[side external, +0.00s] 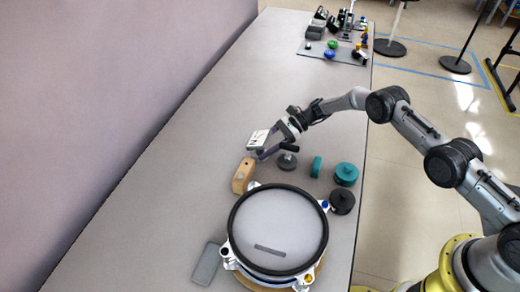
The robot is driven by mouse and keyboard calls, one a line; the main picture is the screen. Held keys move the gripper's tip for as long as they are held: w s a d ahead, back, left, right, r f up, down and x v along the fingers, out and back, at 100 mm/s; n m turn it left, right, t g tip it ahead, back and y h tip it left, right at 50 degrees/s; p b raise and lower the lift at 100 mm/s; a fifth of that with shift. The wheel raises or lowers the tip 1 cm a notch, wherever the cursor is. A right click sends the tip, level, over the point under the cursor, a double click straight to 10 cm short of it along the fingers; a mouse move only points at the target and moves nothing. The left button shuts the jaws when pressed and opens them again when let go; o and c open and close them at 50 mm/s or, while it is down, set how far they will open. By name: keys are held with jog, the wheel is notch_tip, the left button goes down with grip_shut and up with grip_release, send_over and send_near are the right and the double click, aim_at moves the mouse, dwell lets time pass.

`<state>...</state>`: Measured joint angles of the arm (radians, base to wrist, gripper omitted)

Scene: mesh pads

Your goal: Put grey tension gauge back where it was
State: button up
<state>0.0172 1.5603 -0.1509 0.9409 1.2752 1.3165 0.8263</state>
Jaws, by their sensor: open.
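A dark grey round piece with a knob on top, which looks like the tension gauge (287,162), stands on the table just below and right of my gripper in the side external view. My gripper (268,153) is open, with purplish fingers angled down near the table. It appears apart from the gauge, though a dark bar close above the gauge makes the gap hard to judge. A pale boxy part with dark marks sits at the gripper's end. Whether anything lies between the fingers is too small to tell.
A round mesh pad (280,228) fills the near table. A wooden block (243,176) stands left of the gauge. Teal pieces (346,174) and a black disc (342,202) stand to the right. A grey slab (206,264) lies front left. The table's middle is clear.

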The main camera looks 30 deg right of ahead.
jog(key=v, duration=1.1)
jog(key=shift+r, duration=0.1)
jog(key=s+d+r+n+h, duration=0.1)
jog(key=s+r+n+h, duration=0.15)
jog(key=s+r, duration=0.5)
jog(key=s+r+n+h, duration=0.2)
jog(key=s+r+n, duration=0.2)
jog(key=r, duration=0.7)
jog(key=s+d+r+n+h, duration=0.1)
jog(key=s+r+n+h, duration=0.3)
jog(key=r, duration=0.5)
jog(key=s+d+n+t+h, duration=0.2)
jog(key=s+d+n, duration=0.1)
jog(key=s, duration=1.1)
jog(key=s+d+r+n+t+h, duration=0.1)
jog(key=s+d+n+t+h, duration=0.2)
jog(key=s, duration=1.1)
jog(key=shift+d+r+n+t, duration=0.35)
jog(key=shift+d+n, duration=0.25)
jog(key=shift+n, duration=0.15)
